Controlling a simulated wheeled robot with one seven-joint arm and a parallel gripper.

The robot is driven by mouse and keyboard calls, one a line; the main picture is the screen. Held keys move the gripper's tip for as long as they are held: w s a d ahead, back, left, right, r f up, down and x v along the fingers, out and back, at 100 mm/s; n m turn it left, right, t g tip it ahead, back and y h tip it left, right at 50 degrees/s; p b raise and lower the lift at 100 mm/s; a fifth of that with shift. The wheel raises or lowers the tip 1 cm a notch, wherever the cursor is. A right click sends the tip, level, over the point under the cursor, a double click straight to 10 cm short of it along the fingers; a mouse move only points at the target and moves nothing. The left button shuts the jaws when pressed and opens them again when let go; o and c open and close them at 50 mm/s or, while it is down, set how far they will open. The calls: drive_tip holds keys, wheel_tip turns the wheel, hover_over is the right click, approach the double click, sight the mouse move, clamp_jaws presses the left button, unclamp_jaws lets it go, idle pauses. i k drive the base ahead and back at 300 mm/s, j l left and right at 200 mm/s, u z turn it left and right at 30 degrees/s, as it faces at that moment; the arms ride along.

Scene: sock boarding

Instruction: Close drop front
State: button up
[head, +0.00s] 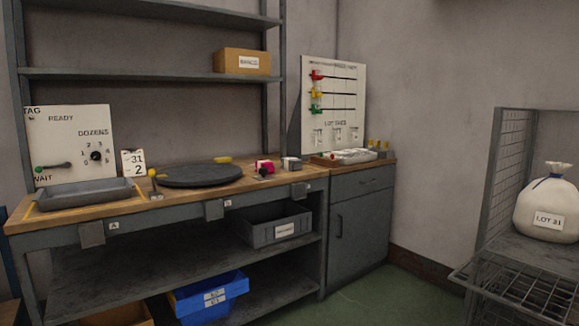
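The drop front (520,292) is a wire mesh panel at the bottom right of the head view. It lies folded down, sticking out from the front of a grey wire cage cart (507,165). Its right part is cut off by the picture edge. A white tied sack (545,205) labelled LOT 31 sits upright on the cart's deck, behind the lowered panel. My gripper is not in view.
A wooden-topped workbench (130,205) with a grey tray (85,193) and a round dark turntable (200,175) stands at the left. A grey cabinet (362,235) adjoins it. Green floor (370,298) is clear between cabinet and cart.

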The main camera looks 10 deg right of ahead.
sight(519, 306)
drive_tip(key=z, duration=1.85)
drive_tip(key=i+z, duration=0.15)
drive_tip(key=i, duration=0.2)
